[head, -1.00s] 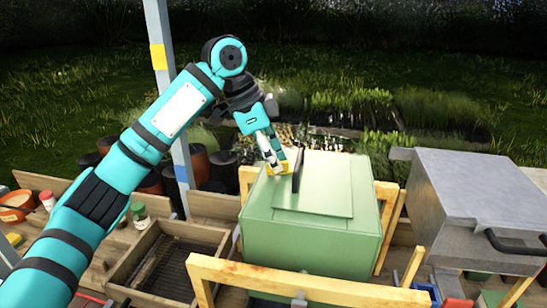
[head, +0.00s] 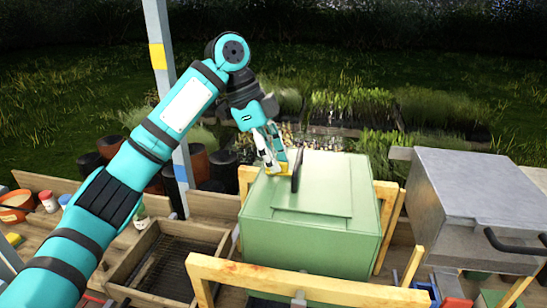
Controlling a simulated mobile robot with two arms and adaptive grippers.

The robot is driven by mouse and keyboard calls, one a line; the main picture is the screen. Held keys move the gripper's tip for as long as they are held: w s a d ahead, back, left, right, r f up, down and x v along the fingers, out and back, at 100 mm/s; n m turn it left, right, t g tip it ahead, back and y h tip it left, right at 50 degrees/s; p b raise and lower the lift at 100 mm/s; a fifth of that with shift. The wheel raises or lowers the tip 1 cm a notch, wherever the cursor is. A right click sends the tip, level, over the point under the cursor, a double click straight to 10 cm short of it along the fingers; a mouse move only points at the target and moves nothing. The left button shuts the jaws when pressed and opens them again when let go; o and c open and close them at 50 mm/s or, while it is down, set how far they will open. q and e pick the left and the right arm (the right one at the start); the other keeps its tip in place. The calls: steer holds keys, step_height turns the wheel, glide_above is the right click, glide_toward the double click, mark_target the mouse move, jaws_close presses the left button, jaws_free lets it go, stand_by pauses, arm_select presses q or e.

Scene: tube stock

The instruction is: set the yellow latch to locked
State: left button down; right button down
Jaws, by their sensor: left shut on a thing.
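The yellow latch (head: 277,168) is on the top of the green box (head: 310,232), near its back left corner. My left gripper (head: 275,162) reaches down from above and is shut on the yellow latch. Its fingers hide part of the latch. A dark upright plate (head: 297,171) stands on the lid just right of the gripper, close to or touching it. The latch's exact setting cannot be told. My right gripper is not in view.
A grey metal box (head: 470,200) with a dark handle stands to the right. Wooden frames (head: 300,283) surround the green box. A wooden tray (head: 165,262) lies at left, and a grey post (head: 168,90) rises behind my left arm.

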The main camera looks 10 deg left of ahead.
arm_select(q)
steer(key=c, duration=1.4)
jaws_free()
steer(key=v, duration=1.2)
